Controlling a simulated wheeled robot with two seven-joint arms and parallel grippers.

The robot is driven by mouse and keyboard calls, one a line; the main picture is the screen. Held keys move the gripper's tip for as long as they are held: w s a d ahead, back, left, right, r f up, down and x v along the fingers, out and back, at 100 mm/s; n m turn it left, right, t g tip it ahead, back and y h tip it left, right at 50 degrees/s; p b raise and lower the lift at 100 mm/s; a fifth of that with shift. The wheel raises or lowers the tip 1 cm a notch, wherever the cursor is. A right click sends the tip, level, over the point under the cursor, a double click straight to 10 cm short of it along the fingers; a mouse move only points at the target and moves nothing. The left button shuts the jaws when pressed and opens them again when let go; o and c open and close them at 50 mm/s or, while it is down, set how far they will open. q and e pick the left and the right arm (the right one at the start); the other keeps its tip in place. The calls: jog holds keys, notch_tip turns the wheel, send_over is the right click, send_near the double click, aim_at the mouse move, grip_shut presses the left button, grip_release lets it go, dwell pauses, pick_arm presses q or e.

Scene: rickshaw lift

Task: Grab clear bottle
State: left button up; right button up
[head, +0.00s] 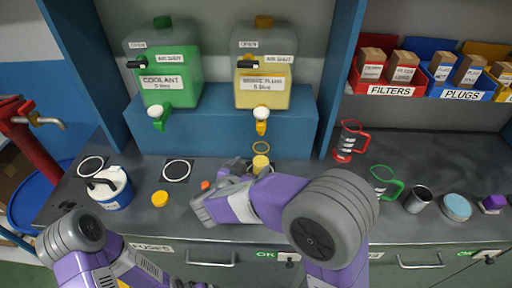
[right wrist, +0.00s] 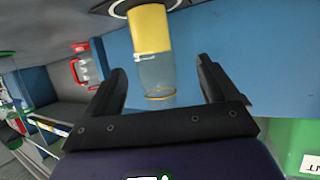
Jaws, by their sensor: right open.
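The clear bottle (head: 261,162) stands upright on the bench under the brake fluid dispenser's tap. Its lower part is yellow and its upper part is clear with a yellow rim. In the right wrist view the bottle (right wrist: 157,72) appears upside down, between the lines of the two fingers. My right gripper (head: 247,169) is low over the bench, just left of and in front of the bottle; in its wrist view the right gripper (right wrist: 161,66) is open and empty. Whether the fingers reach around the bottle is unclear. My left arm shows at the lower left; its jaws are out of view.
The brake fluid tank (head: 264,95) and green coolant tank (head: 169,105) stand on a blue box (head: 215,135) behind. A white-and-blue can (head: 110,188) and yellow cap (head: 159,199) are left. Red (head: 345,142) and green-handled (head: 385,185) jugs are right.

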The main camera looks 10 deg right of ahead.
aim_at(257, 164)
jog(key=x, duration=0.6)
jog(key=shift+s+d, duration=0.35)
jog(key=shift+w+d+f, duration=0.15)
jog(key=shift+w+d, duration=0.1)
jog(key=shift+w, duration=0.15)
jog(key=c, duration=1.3)
